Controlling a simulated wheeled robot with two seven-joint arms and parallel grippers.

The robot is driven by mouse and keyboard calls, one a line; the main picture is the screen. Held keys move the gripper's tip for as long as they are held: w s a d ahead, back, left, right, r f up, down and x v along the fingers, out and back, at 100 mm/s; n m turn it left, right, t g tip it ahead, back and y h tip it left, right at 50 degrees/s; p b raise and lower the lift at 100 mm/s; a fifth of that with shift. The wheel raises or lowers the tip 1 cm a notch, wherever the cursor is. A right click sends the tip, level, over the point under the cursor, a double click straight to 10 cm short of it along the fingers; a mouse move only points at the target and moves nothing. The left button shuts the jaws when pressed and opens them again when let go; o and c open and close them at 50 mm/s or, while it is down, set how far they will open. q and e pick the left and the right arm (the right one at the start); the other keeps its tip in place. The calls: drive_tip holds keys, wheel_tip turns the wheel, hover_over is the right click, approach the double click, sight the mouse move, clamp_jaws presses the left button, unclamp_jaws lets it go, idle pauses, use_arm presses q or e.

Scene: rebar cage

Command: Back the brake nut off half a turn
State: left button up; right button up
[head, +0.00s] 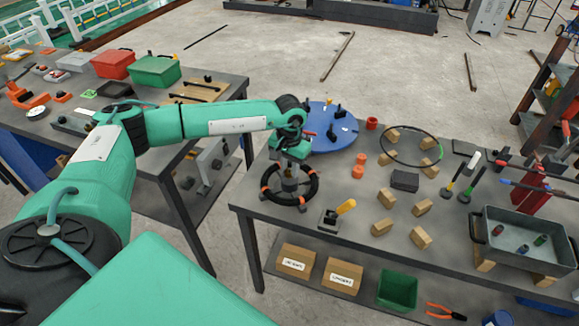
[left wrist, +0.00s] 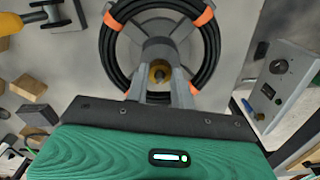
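The reel (head: 290,184) stands on the workbench, a black ring of cable with orange clips. In the left wrist view the reel (left wrist: 116,52) lies just beyond my gripper, around a grey hub. A small brass-coloured piece, which looks like the brake nut (left wrist: 159,72), shows at the hub. My left gripper (head: 290,172) points down over the hub from above. In the left wrist view its two grey fingers (left wrist: 159,82) stand apart on either side of the brass piece. I cannot tell whether they touch it. My right gripper is not in view.
A yellow-handled tool on a metal plate (head: 330,218) stands right of the reel. A blue disc (head: 335,140) lies behind it. Wooden blocks (head: 386,198), a black block (head: 405,181) and a grey tray (head: 490,247) are further right. The bench's left edge is close to the reel.

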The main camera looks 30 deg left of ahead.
use_arm(q)
drive_tip(key=c, duration=0.3)
drive_tip(key=shift+c, duration=0.2)
